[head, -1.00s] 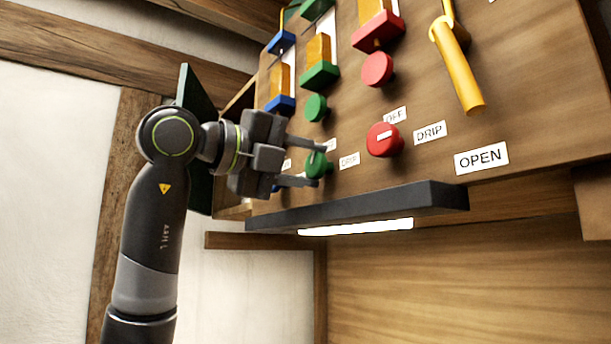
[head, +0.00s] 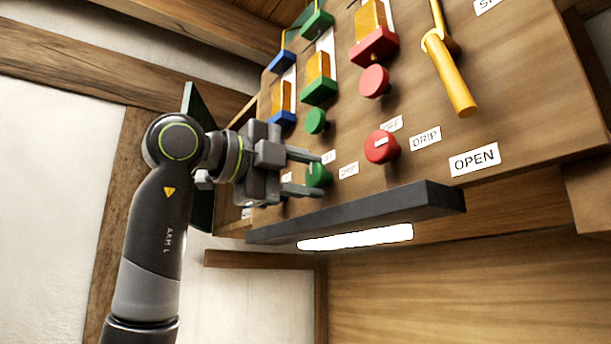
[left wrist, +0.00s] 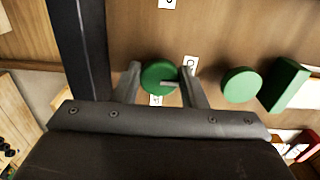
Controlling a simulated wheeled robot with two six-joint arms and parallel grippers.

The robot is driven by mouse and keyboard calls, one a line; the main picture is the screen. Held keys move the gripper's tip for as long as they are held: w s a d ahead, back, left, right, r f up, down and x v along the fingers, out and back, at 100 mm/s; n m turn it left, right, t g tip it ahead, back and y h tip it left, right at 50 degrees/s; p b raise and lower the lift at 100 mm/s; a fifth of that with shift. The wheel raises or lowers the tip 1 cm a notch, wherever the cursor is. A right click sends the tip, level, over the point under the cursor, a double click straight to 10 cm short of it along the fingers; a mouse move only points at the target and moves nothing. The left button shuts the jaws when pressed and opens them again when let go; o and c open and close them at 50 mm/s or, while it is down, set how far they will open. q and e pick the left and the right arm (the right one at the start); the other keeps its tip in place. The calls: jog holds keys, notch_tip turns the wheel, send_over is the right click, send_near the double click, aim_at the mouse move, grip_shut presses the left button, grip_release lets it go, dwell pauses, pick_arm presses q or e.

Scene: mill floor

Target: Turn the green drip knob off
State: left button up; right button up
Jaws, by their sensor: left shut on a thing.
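The green drip knob (head: 318,174) is a round knob low on the wooden panel, with a small OFF label (head: 327,157) and a DRIP label (head: 348,170) close by. My left gripper (head: 316,175) has one finger on each side of this knob and is shut on it. In the left wrist view the knob (left wrist: 158,75) sits between the two fingertips, and its pale pointer mark points to the right of the picture. The pointer is not clear in the head view. My right gripper is in neither view.
A second green knob (head: 316,120) is just above. A red knob with a pale mark (head: 381,146), another red knob (head: 373,81) and a yellow lever (head: 450,72) are to the right. A dark ledge (head: 360,212) with a lit strip runs below the panel.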

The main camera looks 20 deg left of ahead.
pick_arm(q)
jog(key=o, duration=1)
jog(key=shift+c, duration=0.2)
jog(key=shift+s+a, duration=0.15)
jog(key=b+v, duration=0.5)
jog(key=v, duration=1.2)
jog(key=shift+f, duration=0.1)
